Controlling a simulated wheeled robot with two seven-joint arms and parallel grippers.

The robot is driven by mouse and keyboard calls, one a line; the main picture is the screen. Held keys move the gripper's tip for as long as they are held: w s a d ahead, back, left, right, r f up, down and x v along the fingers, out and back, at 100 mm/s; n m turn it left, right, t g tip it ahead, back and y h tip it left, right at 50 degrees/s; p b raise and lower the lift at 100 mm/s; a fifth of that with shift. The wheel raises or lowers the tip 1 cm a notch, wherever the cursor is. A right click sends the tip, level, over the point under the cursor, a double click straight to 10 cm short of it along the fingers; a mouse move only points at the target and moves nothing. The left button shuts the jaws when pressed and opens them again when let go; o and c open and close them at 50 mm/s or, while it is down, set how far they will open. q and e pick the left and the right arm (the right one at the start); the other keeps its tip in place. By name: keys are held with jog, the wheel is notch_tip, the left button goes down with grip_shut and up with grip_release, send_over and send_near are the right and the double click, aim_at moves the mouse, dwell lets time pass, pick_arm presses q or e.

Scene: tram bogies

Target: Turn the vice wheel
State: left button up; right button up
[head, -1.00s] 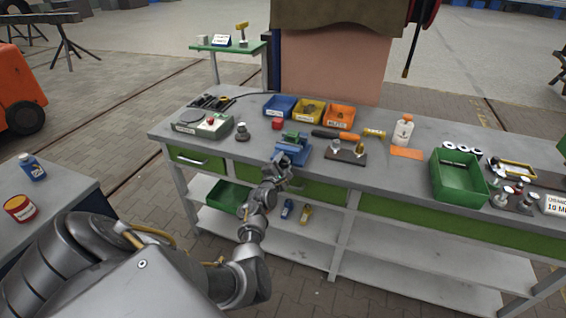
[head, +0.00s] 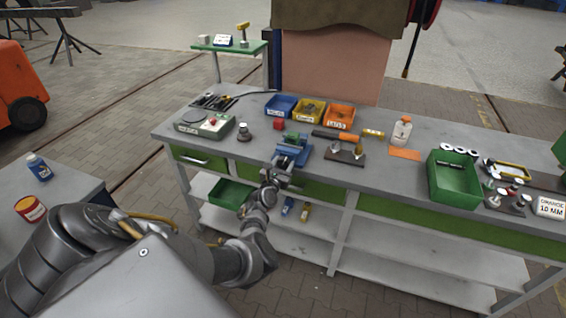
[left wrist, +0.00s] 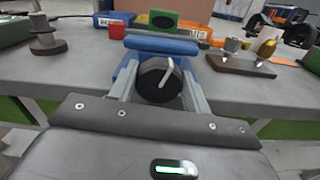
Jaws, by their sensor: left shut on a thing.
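The blue vice (head: 294,150) stands at the front edge of the workbench in the head view, with a green block (left wrist: 164,20) above it in the left wrist view. Its dark round wheel (left wrist: 153,82), with a pale bar across it, faces my left wrist camera. My left gripper (left wrist: 160,88) reaches in from the front, its two fingers on either side of the wheel and shut on it. In the head view my left gripper (head: 279,172) covers most of the wheel. My right gripper is not in view.
Blue, yellow and orange bins (head: 341,115) stand behind the vice. A scale-like device (head: 205,124) and a dark knob-topped piece (head: 244,133) are to its left. A stand with two fittings (head: 345,154) is close on its right. A green crate (head: 453,178) stands further right.

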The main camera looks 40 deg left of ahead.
pick_arm(q)
jog(key=n+p, duration=0.2)
jog(key=n, duration=0.3)
jog(key=shift+a+n, duration=0.15)
jog(key=shift+n, duration=0.15)
jog(key=shift+n+p, duration=0.45)
jog(key=shift+n, duration=1.45)
jog(key=shift+s+f, duration=0.1)
jog(key=o, duration=1)
jog(key=shift+s+p, duration=0.35)
jog(key=p+v, duration=0.1)
jog(key=v, duration=0.9)
